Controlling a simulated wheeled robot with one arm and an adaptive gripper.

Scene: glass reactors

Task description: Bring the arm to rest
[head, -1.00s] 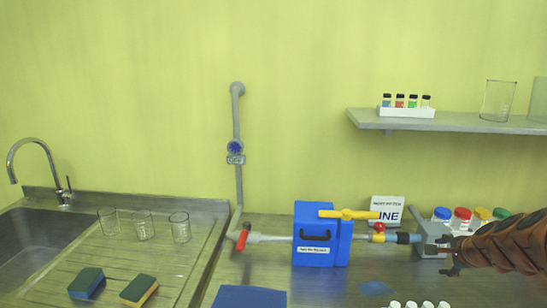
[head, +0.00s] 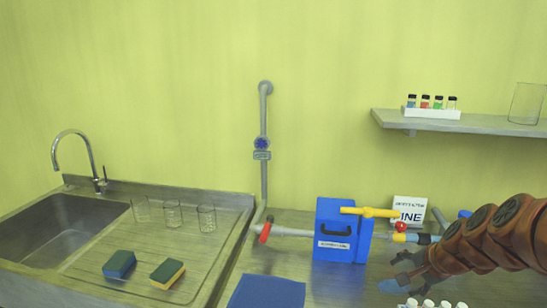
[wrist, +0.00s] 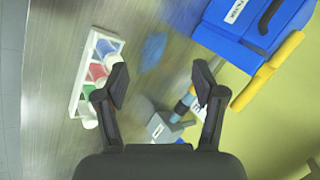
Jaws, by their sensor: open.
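My gripper (head: 394,273) is at the end of my brown arm, which reaches in from the right in the head view. It is over the bench, in front of the pipe and to the right of the blue box (head: 333,238). In the wrist view my gripper (wrist: 162,76) has its two black fingers well apart, with nothing held between them. The blue box also shows at the top right of the wrist view (wrist: 225,38), apart from the fingers.
A yellow handle (head: 369,212) sticks out from the blue box. White-capped vials (head: 430,304) stand below my gripper. A rack (wrist: 86,72) with coloured items shows left in the wrist view. A blue mat (head: 266,291), sponges (head: 167,273) and sink (head: 55,230) lie left.

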